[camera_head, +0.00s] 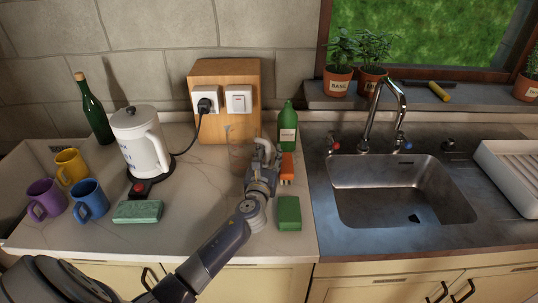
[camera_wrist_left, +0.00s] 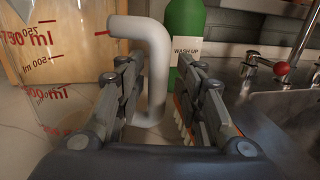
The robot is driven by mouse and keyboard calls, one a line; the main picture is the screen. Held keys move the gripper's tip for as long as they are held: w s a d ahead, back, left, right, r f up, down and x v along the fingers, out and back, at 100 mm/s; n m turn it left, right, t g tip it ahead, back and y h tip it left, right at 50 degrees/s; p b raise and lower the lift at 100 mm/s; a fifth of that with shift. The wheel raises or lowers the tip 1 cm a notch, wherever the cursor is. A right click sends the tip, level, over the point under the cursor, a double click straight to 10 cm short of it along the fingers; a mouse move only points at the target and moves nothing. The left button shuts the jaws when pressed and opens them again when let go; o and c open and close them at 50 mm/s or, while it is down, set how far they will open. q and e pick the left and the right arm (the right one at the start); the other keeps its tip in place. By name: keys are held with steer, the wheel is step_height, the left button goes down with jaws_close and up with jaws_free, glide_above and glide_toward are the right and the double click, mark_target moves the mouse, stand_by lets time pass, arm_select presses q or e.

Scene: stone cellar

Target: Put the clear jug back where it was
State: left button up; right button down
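The clear jug (camera_head: 237,155) stands on the light counter in front of the wooden socket box, partly hidden by my left gripper (camera_head: 264,160). In the left wrist view the jug's see-through wall with red ml marks (camera_wrist_left: 45,75) fills the left side. Its pale grey handle (camera_wrist_left: 155,65) shows between the two fingers of my left gripper (camera_wrist_left: 158,75). The fingers are apart, one on each side of the handle, with a gap visible on the right finger's side. Touch on the left finger cannot be told. My right gripper is not in view.
Close right of the gripper are a green bottle (camera_head: 288,128), an orange brush (camera_head: 287,170) and a green block (camera_head: 289,212). A white kettle (camera_head: 138,140), a sponge (camera_head: 138,212) and several mugs stand left. The sink (camera_head: 400,195) is right. Counter between sponge and gripper is clear.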

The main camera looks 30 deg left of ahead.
arm_select(q)
steer(key=shift+s+r, duration=0.1)
steer(key=v, duration=1)
steer(key=shift+s+d+b, duration=0.1)
steer(key=shift+s+b, duration=0.05)
steer(key=shift+b, duration=0.25)
steer(key=shift+v, duration=0.75)
